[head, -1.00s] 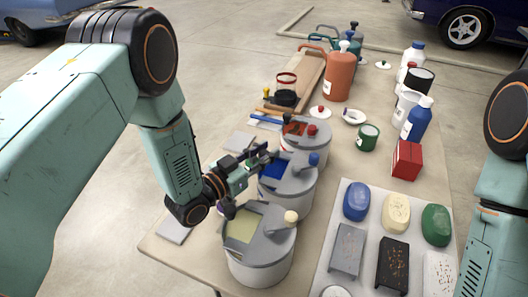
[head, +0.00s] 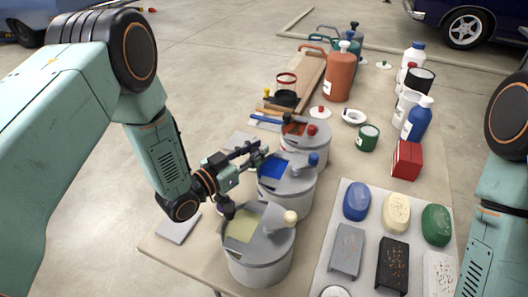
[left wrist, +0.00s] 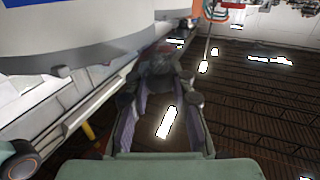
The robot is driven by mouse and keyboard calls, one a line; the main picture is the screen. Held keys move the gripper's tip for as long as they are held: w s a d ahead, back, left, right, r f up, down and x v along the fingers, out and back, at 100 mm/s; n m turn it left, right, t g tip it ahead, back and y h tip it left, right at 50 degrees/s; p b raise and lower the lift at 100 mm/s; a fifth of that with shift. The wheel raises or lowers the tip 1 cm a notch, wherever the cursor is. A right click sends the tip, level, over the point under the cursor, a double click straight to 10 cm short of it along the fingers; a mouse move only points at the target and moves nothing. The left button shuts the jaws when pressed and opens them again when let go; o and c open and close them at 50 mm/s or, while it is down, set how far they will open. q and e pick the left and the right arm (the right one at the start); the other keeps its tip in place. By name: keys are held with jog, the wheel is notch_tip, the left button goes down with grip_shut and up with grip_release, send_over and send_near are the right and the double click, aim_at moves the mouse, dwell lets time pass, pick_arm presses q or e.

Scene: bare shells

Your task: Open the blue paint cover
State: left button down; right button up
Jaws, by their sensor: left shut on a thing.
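The blue paint pot (head: 290,199) is a grey round can in the middle of a row of three. Its grey cover (head: 297,176) has a blue knob (head: 314,159) on the right, and a square of blue (head: 271,168) shows on the left of its top. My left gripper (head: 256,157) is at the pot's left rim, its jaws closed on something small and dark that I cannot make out. In the left wrist view the fingers (left wrist: 160,70) come together beside a pale curved pot wall. My right gripper is out of view.
A pot with a cream knob (head: 258,262) stands close in front, and one with a red knob (head: 310,143) stands behind. A tray (head: 330,208) with soap-like blocks lies to the right. Bottles and a red box (head: 406,160) stand farther back.

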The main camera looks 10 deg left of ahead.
pick_arm(q)
jog(key=a, duration=0.4)
jog(key=shift+w+a, duration=0.15)
jog(key=shift+w, duration=0.25)
jog(key=shift+f, duration=0.1)
jog(key=c, duration=1.5)
grip_release()
jog(key=shift+c, duration=0.2)
jog(key=o, duration=0.4)
jog(key=shift+s, duration=0.2)
jog(key=shift+w, duration=0.15)
jog(key=v, duration=1.2)
